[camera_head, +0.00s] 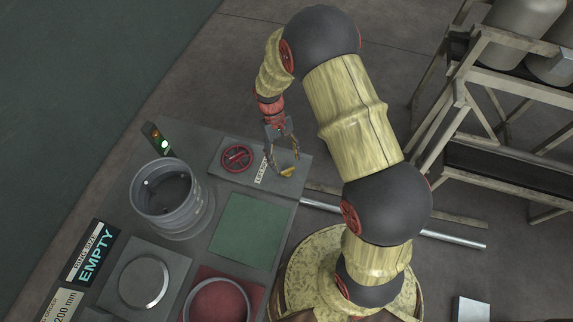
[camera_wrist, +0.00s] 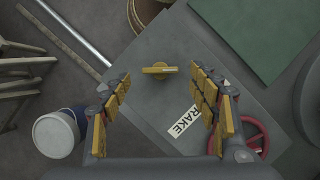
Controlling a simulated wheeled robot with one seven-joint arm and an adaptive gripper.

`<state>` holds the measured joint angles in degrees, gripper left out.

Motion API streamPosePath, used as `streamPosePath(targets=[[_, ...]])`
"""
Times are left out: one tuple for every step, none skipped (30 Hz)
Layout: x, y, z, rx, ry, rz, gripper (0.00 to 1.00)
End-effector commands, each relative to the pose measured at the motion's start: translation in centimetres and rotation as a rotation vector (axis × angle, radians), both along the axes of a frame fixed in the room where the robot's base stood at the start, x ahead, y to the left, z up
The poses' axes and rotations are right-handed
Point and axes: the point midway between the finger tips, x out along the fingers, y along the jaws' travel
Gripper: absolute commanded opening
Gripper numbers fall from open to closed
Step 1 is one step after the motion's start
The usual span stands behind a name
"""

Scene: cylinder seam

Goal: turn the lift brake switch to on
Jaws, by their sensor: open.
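The lift brake switch is a yellow knob (camera_wrist: 159,70) on a grey panel (camera_wrist: 148,104). In the wrist view the knob is ahead of my gripper (camera_wrist: 158,88), between the two fingers and apart from them. A white label (camera_wrist: 184,122) with the letters "RAKE" showing lies beside it. In the head view my gripper (camera_head: 282,158) hangs over the right part of the panel, and the yellow knob (camera_head: 288,172) shows by its fingertips. My gripper is open and empty. The setting the knob points to cannot be read.
A red handwheel (camera_head: 237,158) sits on the same panel, left of the label. A grey cylinder (camera_head: 166,192), a green square (camera_head: 241,230) and a signal lamp with a lit green light (camera_head: 164,145) are nearby. A white bucket (camera_wrist: 57,133) shows in the wrist view.

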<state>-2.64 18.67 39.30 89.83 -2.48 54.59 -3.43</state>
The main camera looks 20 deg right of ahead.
Motion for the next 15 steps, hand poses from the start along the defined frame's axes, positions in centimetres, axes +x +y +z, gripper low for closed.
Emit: streamPosePath(targets=[[0.6, 0.1, 1.0, 0.001, -0.004, 0.0, 0.61], [0.8, 0.1, 1.6, 0.001, -0.004, 0.0, 0.61], [1.1, 0.2, 2.4, 0.0, -0.003, 0.0, 0.61], [1.3, 0.2, 3.0, 0.0, -0.003, 0.0, 0.61], [1.5, 0.2, 3.5, 0.0, -0.002, 0.0, 0.61], [1.9, 0.3, 4.2, -0.001, -0.003, 0.0, 0.61], [2.0, 0.3, 4.7, 0.0, -0.003, 0.0, 0.61], [2.2, 0.3, 5.2, 0.0, -0.003, 0.0, 0.61], [2.5, 0.3, 5.7, 0.0, -0.002, 0.0, 0.61], [2.6, 0.4, 6.1, 0.0, -0.002, 0.0, 0.61], [2.8, 0.4, 6.5, 0.0, -0.002, 0.0, 0.61], [2.9, 0.4, 6.8, 0.001, -0.001, 0.001, 0.61], [3.0, 0.4, 7.1, 0.0, 0.0, 0.001, 0.61], [3.0, 0.4, 7.3, 0.0, 0.001, 0.001, 0.61], [3.1, 0.4, 7.5, 0.0, 0.001, 0.001, 0.61]])
